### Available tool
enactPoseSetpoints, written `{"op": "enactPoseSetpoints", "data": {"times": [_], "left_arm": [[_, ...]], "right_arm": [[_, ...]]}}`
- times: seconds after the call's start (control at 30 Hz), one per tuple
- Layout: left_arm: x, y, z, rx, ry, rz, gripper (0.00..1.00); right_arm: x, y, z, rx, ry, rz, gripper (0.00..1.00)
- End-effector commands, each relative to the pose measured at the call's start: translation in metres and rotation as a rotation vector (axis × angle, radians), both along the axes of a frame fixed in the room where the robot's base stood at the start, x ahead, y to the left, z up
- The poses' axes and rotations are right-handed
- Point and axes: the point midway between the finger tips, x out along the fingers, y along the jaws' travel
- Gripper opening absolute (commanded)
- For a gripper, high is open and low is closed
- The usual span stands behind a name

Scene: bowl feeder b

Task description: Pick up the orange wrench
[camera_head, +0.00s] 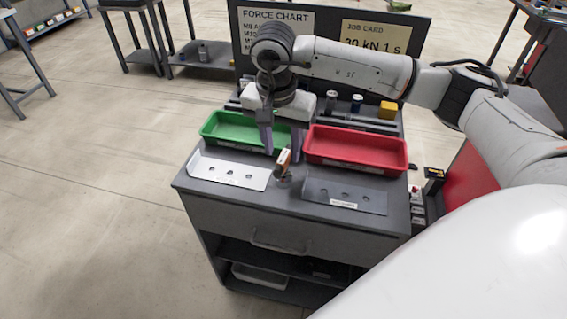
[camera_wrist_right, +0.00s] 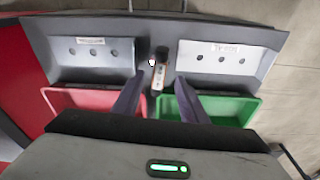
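The orange wrench (camera_head: 284,160) stands tilted in a small round holder (camera_head: 283,178) at the middle of the bench top. Only its orange and white upper part shows clearly. In the right wrist view the wrench (camera_wrist_right: 159,74) lies between the fingertips, slightly beyond them. My right gripper (camera_head: 282,153) points down at the bench with its two fingers spread. The same gripper shows in the wrist view (camera_wrist_right: 160,82), open with nothing held. Whether a finger touches the wrench I cannot tell. My left gripper is not in view.
A green tray (camera_head: 222,138) and a red tray (camera_head: 357,162) flank the fingers. A white plate (camera_head: 229,173) and a grey plate (camera_head: 345,196), each with holes, lie in front. Behind are small bottles (camera_head: 357,103), a yellow block (camera_head: 388,110) and an upright sign panel (camera_head: 325,24).

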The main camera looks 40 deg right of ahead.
Motion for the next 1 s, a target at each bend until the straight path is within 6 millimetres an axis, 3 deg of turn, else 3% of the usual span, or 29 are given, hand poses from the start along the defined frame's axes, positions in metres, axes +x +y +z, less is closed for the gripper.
{"op": "enactPoseSetpoints", "data": {"times": [0.2,0.5,0.73,1.0], "left_arm": [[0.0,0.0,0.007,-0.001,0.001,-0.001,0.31],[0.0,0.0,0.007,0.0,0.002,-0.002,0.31],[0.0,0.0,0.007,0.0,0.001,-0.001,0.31],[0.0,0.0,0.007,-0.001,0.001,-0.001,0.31]], "right_arm": [[-0.001,-0.004,-0.03,0.001,0.003,0.0,0.39],[0.001,-0.004,-0.036,0.003,0.0,0.0,0.39],[0.001,-0.004,-0.036,0.003,0.0,0.0,0.02],[0.001,-0.004,-0.035,0.003,-0.001,0.0,0.0]]}}
